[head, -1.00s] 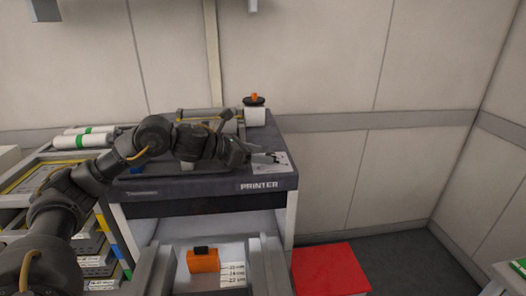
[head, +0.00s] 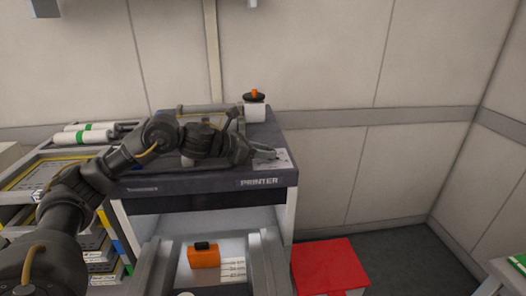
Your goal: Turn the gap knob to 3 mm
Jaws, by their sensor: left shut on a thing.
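The printer (head: 225,183) stands in the middle of the head view. A pale scale plate (head: 285,160) lies on the right front of its top, partly covered by my left gripper. My left gripper (head: 264,152) reaches in from the left, low over this plate, and is shut on the gap knob. The knob is hidden by the fingers, and I cannot read its setting or the marks on the plate. My right gripper is not in view.
A white block with a black disc and orange top (head: 254,97) stands at the printer's back right. White rolls (head: 85,135) lie on the trolley at left. An orange block (head: 203,258) sits below in front. A red box (head: 328,266) stands on the floor at right.

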